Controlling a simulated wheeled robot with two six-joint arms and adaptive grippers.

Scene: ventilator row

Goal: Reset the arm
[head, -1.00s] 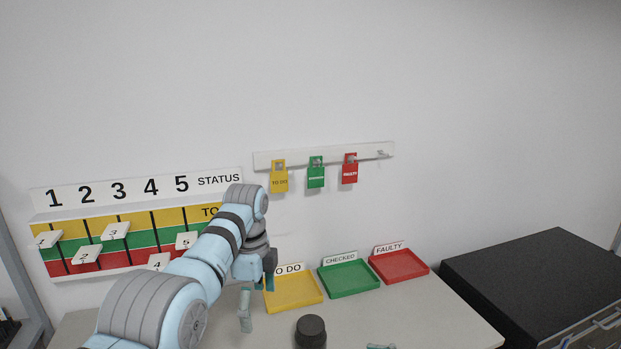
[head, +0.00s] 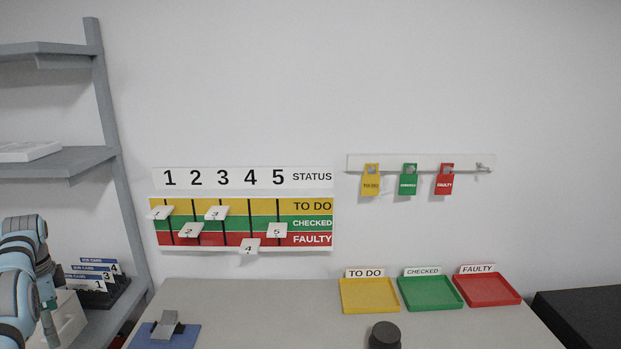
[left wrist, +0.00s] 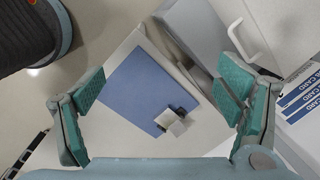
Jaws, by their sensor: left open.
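My left arm (head: 18,290) is at the far left edge of the head view, in front of the lower shelf. My left gripper (head: 48,308) is at its end, beside the rack of job cards (head: 98,280). In the left wrist view my left gripper (left wrist: 163,88) is open, with nothing between its teal fingers. Beyond the fingers lies a blue pad (left wrist: 136,85) with a small grey stand (left wrist: 173,122) on it. The pad also shows in the head view (head: 185,338) on the table's left part. My right gripper is not in view.
The status board (head: 240,210) carries several numbered tiles. Yellow (head: 370,307), green (head: 430,305) and red (head: 487,302) trays stand along the wall. Tags hang from a rail (head: 435,158) above. A dark round object (head: 384,335) is at the front. The table's middle is clear.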

